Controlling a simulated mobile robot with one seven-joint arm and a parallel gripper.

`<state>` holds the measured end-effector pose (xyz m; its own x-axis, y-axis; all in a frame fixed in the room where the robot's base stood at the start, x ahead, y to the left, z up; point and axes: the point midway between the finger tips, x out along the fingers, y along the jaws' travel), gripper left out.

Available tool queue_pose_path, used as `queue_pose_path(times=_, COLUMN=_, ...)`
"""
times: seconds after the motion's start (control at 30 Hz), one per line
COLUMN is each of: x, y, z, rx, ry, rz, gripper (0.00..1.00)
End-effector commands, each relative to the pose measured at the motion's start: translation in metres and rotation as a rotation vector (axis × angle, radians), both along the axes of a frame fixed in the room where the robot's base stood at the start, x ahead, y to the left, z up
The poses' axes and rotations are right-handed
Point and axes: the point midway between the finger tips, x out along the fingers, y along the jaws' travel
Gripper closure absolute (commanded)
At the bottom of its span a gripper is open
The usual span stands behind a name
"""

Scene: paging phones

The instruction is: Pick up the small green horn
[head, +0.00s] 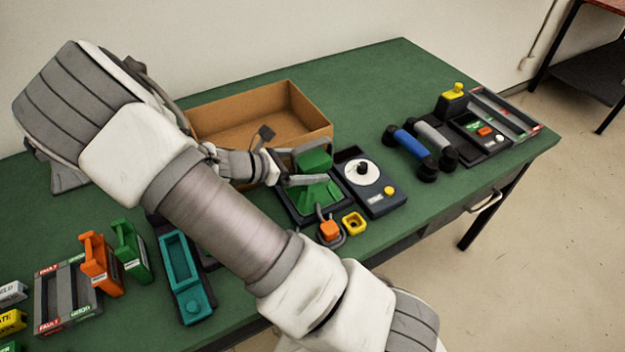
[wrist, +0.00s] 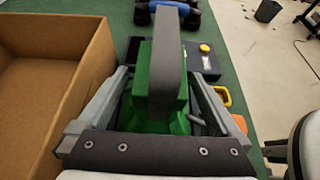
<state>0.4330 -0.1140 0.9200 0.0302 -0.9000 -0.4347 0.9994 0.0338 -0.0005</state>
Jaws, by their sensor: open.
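The small green horn (head: 316,193) stands on a dark base or tray on the green table, with a block-like upper part and a wider flared lower part. My gripper (head: 318,164) is at the horn, with one finger on each side of it. In the wrist view the green horn (wrist: 142,88) shows between the two spread fingers of my gripper (wrist: 161,78). The fingers are open, and I cannot tell whether either one touches the horn.
An open cardboard box (head: 315,125) stands just behind and left of the horn. A dark blue unit with a white dial (head: 380,200) is close on its right. An orange padlock-like piece (head: 329,231) and a yellow square piece (head: 354,223) lie in front.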

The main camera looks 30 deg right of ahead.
Motion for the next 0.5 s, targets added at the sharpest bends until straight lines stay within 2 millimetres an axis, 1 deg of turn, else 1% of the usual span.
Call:
queue_pose_path(times=0.03, x=-0.0004, y=-0.0061, z=-0.0039, rx=-0.001, ry=0.002, rz=-0.001, gripper=0.0)
queue_pose_path(times=0.13, x=0.0002, y=-0.0129, z=-0.0067, rx=0.0, ry=0.0, rz=-0.001, gripper=0.0)
queue_pose_path(times=0.37, x=0.0006, y=-0.014, z=-0.007, rx=0.001, ry=-0.001, rz=0.0, gripper=0.0)
queue_pose_path(times=0.47, x=0.0006, y=-0.0138, z=-0.007, rx=0.001, ry=-0.001, rz=0.0, gripper=0.16)
queue_pose_path(times=0.5, x=0.0006, y=-0.0138, z=-0.007, rx=0.001, ry=-0.001, rz=0.0, gripper=0.23)
